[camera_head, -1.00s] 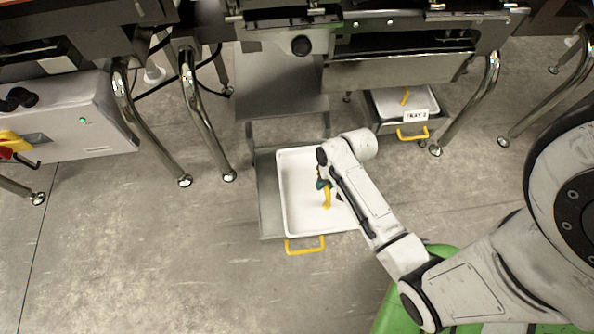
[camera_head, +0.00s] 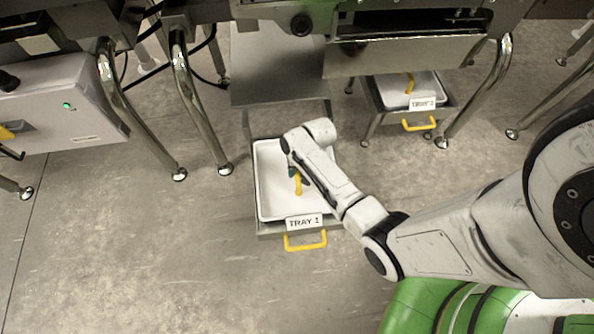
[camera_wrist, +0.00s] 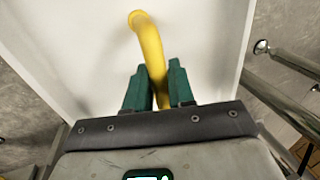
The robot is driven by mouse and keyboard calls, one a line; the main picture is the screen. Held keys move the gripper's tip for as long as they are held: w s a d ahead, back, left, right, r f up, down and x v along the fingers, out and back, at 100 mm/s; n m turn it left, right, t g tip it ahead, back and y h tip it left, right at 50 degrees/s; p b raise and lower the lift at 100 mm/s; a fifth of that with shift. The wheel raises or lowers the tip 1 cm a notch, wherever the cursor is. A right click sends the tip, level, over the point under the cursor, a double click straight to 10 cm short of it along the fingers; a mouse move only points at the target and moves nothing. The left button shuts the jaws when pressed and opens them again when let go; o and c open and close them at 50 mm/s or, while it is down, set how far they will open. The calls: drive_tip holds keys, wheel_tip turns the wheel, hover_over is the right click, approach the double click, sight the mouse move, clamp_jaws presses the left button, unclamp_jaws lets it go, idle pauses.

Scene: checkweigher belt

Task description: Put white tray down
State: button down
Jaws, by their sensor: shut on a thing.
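The white tray (camera_head: 270,202) is shallow and rectangular, with a curved yellow handle (camera_head: 298,186) rising from its middle. It lies over the metal pull-out carrier labelled TRAY 1 (camera_head: 268,229), roughly lined up with it. I cannot tell whether the tray rests on the carrier or hangs just above it. My gripper (camera_head: 294,174) is over the middle of the tray, partly hidden by my arm. In the wrist view, the green fingers of my gripper (camera_wrist: 158,90) are shut on the yellow handle (camera_wrist: 150,45), with the white tray (camera_wrist: 80,50) behind.
The TRAY 1 carrier has a yellow front pull (camera_head: 305,241). A second carrier labelled TRAY 2 (camera_head: 422,103) holds another white tray (camera_head: 392,92) at the upper right. Shiny bent legs (camera_head: 197,110) stand on both sides. A grey box (camera_head: 70,105) is at left. The floor in front is clear.

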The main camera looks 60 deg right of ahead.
drive_tip(key=shift+f, duration=0.25)
drive_tip(key=c, duration=1)
unclamp_jaws()
drive_tip(key=shift+f, duration=0.1)
drive_tip(key=shift+o, duration=0.2)
drive_tip(key=p+v, duration=0.6)
drive_tip(key=v, duration=0.6)
drive_tip(key=s+a+r+n+g+h, duration=0.1)
drive_tip(key=s+a+r+n+h, duration=0.1)
drive_tip(key=s+a+r+n, duration=0.8)
wheel_tip(320, 180, up, 3)
drive_tip(key=s+a, duration=0.1)
drive_tip(key=a, duration=0.2)
drive_tip(key=shift+b, duration=0.3)
drive_tip(key=shift+f, duration=0.15)
